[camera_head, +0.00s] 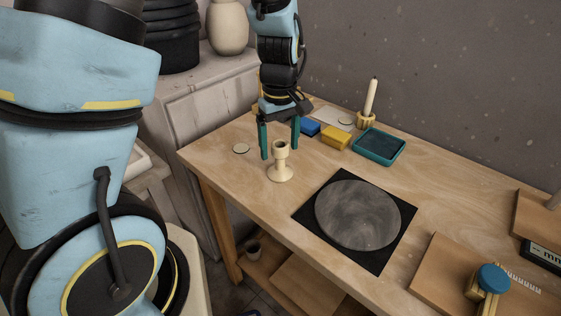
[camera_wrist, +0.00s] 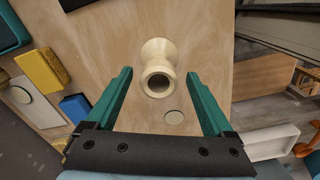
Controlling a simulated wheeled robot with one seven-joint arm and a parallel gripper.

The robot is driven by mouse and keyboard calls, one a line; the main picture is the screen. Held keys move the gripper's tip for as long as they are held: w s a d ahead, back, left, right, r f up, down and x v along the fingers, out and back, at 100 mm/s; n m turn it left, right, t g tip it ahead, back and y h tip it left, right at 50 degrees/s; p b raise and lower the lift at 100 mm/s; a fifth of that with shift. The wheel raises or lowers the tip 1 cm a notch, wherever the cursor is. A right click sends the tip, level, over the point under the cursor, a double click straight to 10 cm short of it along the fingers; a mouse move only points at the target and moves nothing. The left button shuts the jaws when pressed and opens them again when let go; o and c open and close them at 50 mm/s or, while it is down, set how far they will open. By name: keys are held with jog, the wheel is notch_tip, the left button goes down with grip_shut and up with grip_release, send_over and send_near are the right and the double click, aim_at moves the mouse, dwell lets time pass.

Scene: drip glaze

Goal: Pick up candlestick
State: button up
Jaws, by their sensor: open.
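A cream candlestick (camera_head: 281,164) with a wide foot and a hollow cup on top stands upright on the wooden table, near its left end. It also shows in the wrist view (camera_wrist: 158,70), seen from above with its round opening towards me. My gripper (camera_head: 280,156) is open, its green fingers pointing down just behind and around the candlestick's upper part. In the wrist view my gripper (camera_wrist: 160,78) has a finger on each side of the candlestick, with a gap on both sides. The fingers hold nothing.
A dark round slab on a black mat (camera_head: 378,263) lies to the right. Behind are a blue block (camera_head: 310,127), a yellow sponge (camera_head: 336,138), a teal tray (camera_head: 396,147) and a candle (camera_head: 371,98) in a holder. A small pale disc (camera_head: 241,148) lies left of the gripper.

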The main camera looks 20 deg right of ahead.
aim_at(280, 158)
jog(key=shift+d+f+p, duration=0.1)
jog(key=shift+f+p, duration=0.5)
jog(key=shift+f, duration=1.65)
jog(key=shift+c, duration=0.3)
grip_shut()
